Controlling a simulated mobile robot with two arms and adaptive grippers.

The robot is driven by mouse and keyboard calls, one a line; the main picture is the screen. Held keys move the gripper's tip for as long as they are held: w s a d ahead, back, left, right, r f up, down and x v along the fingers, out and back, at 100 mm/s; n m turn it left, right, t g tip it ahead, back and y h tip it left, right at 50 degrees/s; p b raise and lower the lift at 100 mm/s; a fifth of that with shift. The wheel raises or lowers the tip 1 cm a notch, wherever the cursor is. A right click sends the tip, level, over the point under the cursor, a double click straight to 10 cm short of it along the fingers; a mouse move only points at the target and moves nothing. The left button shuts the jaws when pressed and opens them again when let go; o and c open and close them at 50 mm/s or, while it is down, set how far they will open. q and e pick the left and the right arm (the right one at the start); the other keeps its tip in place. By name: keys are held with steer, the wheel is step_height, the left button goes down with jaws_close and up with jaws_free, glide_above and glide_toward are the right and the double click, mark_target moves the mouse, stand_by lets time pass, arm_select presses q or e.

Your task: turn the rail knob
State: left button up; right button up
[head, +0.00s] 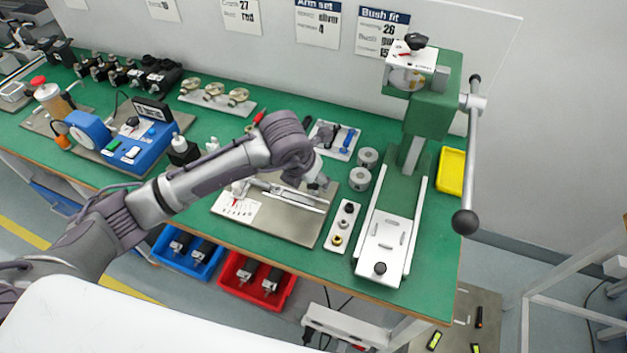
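My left arm reaches in from the left over the green bench. My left gripper (318,184) points down over the right end of a grey plate (300,234) that carries metal rails (290,194). Its fingers are small and partly hidden by the wrist, so I cannot tell whether they are open or touching anything. A white scale card (237,208) with red marks lies at the plate's left end, with a small knob-like part (238,187) above it. No rail knob can be clearly made out near the fingers. My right gripper is not in view.
A green press (432,112) with a long ball-ended lever (470,150) stands at right. A white strip (342,228) with small parts and grey cylinders (367,158) lie between. A blue device (140,140) is at left. Blue (190,275) and red (232,284) bins hang below the front edge.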

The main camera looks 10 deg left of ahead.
arm_select(q)
steer(key=v, duration=0.8)
steer(key=shift+s+r, duration=0.15)
steer(key=shift+r, duration=0.15)
steer(key=shift+a, duration=0.1)
